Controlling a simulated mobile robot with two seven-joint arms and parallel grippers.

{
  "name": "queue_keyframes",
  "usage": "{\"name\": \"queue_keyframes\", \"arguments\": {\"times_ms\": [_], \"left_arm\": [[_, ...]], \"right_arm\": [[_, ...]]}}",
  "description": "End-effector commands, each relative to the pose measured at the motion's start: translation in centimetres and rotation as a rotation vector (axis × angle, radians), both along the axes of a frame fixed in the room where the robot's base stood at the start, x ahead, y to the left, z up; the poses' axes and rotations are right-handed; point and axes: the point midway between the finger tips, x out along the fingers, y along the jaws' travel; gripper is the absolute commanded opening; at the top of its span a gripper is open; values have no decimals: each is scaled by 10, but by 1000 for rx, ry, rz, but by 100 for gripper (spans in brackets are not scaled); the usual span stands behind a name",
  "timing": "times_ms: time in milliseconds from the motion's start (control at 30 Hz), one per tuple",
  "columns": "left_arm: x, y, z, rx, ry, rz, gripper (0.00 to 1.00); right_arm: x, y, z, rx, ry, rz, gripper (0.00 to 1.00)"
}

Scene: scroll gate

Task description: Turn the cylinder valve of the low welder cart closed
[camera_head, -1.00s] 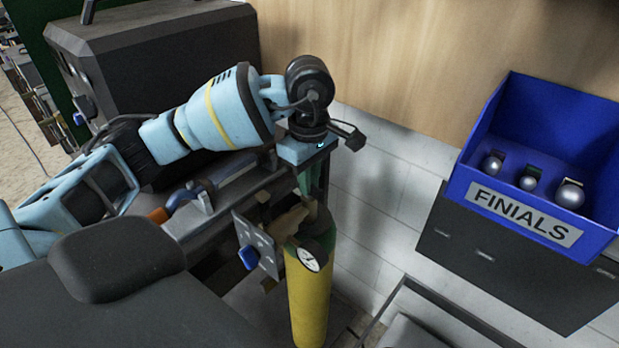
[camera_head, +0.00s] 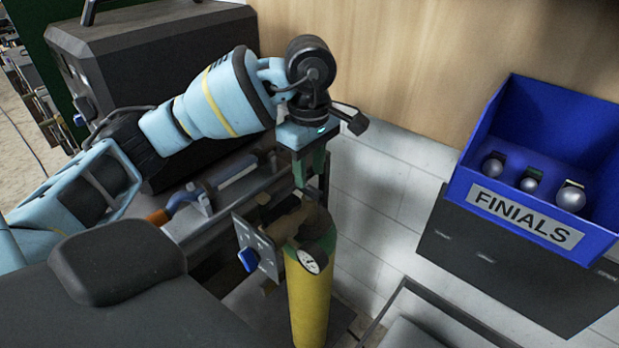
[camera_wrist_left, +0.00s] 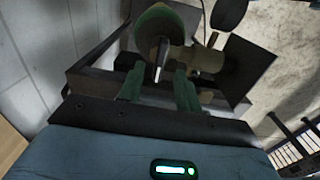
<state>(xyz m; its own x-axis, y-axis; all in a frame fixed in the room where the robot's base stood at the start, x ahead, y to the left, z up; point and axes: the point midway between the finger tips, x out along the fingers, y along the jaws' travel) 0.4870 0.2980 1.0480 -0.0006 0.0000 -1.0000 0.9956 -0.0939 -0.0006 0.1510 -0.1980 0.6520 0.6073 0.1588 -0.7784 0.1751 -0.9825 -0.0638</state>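The yellow gas cylinder (camera_head: 309,300) with a green shoulder stands upright on the low welder cart. A brass regulator and a round white gauge (camera_head: 312,261) sit at its top. My left gripper (camera_head: 311,178) points down just above the cylinder's top, its green fingers partly overlapping each other in the head view. In the left wrist view the two green fingers (camera_wrist_left: 158,88) are apart. A thin grey valve part (camera_wrist_left: 160,66) shows between and beyond them, with no clear contact. The valve is mostly hidden in the head view. My right gripper is not in view.
A metal panel with a blue knob (camera_head: 248,260) stands left of the cylinder. A dark welder box (camera_head: 165,60) is behind my left arm. A blue FINIALS bin (camera_head: 545,140) hangs on the wall at right. Open space lies between cylinder and bin.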

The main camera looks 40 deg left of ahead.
Motion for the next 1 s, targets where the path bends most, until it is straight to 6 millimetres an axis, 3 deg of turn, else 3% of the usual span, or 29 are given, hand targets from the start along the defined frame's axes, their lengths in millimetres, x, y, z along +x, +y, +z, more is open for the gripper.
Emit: {"name": "queue_keyframes", "arguments": {"times_ms": [133, 300, 1000], "left_arm": [[0, 0, 25, 0, -3, -1, 34], [0, 0, 41, 0, -1, -1, 34], [0, 0, 44, 0, 1, -1, 34]], "right_arm": [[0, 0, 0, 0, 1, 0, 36], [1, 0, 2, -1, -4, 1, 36], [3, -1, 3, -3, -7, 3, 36]]}}
